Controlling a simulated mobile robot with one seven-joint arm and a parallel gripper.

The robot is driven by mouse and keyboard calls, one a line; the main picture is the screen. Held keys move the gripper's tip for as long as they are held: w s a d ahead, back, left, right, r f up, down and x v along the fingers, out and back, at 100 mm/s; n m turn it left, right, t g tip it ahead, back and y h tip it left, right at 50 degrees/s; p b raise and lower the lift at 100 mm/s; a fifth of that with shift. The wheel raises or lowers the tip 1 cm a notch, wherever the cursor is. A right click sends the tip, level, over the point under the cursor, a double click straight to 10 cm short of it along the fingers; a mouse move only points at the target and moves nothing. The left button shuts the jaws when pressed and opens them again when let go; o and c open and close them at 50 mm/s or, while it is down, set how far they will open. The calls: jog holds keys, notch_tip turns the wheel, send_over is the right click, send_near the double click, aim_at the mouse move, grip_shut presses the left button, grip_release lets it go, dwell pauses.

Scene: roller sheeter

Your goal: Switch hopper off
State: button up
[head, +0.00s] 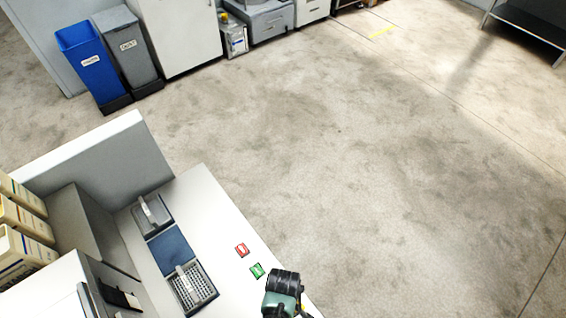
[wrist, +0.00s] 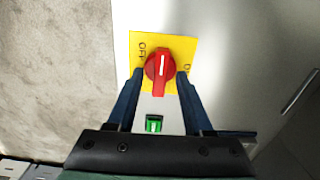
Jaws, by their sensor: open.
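A red rotary switch knob (wrist: 160,72) sits on a yellow plate (wrist: 187,45) in the wrist view. The plate reads OFF at its left; the lettering at its right is partly hidden. A white line on the knob lies roughly along the picture's vertical. My gripper (wrist: 160,76) is open, with one blue finger on each side of the knob's lower part. I cannot tell whether either finger touches it. A green lit switch (wrist: 154,123) shows between the fingers, below the plate. The head view shows part of my arm at the bottom; the knob does not show there.
In the head view, a red button (head: 242,250) and a green button (head: 257,270) lie on the pale machine top (head: 205,210). Trays and boxes stand to their left. Blue (head: 90,62) and grey (head: 131,52) bins stand at the back left. The floor to the right is clear.

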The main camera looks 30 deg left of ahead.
notch_tip(320, 180, up, 13)
jog(key=shift+f, duration=0.15)
dwell(0.4)
dwell(0.7)
